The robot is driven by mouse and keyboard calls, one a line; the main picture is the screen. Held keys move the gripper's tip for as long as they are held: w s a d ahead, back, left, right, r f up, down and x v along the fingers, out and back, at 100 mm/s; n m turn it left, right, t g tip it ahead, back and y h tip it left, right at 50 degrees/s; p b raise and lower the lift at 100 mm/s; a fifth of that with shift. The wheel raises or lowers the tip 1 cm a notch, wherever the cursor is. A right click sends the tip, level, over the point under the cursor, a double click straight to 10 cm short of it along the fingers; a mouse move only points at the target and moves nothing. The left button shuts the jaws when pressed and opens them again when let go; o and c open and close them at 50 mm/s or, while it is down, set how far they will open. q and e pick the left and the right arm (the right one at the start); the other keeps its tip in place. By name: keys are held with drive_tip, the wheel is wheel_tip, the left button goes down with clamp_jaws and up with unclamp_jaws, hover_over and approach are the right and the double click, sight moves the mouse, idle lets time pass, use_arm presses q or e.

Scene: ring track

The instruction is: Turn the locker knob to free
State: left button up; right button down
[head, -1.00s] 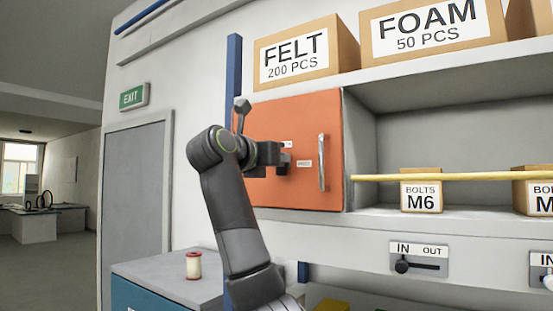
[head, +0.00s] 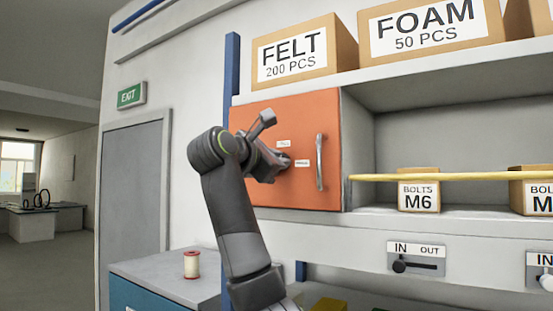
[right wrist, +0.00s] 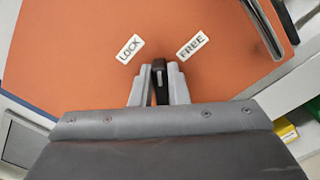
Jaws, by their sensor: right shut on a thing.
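The orange locker door (head: 315,115) is closed in the head view, with a vertical metal handle (head: 320,162) at its right. My right gripper (head: 284,161) is at the door, shut on the dark locker knob (right wrist: 158,72). The right wrist view shows the gripper's fingertips (right wrist: 158,88) on either side of the knob. The LOCK label (right wrist: 130,48) is up and left of the knob, and the FREE label (right wrist: 192,46) up and right. The knob points between the two labels. In the head view the gripper mostly hides the knob. My left gripper is not in view.
A yellow bar (head: 440,178) runs across the open shelf right of the locker, before a BOLTS M6 box (head: 419,190). FELT (head: 293,57) and FOAM (head: 422,30) boxes stand above.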

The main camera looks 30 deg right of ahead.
drive_tip(key=shift+s+d+f+m, duration=0.1)
drive_tip(key=shift+f+m, duration=0.05)
drive_tip(key=shift+m, duration=1.5)
drive_tip(key=shift+s+a+f+m, duration=0.1)
drive_tip(key=shift+f+m, duration=0.1)
drive_tip(key=shift+m, duration=1.4)
drive_tip(key=shift+d+f+m, duration=0.1)
drive_tip(key=shift+f+m, duration=0.05)
drive_tip(key=shift+m, duration=1.5)
drive_tip(key=c, duration=1.4)
unclamp_jaws()
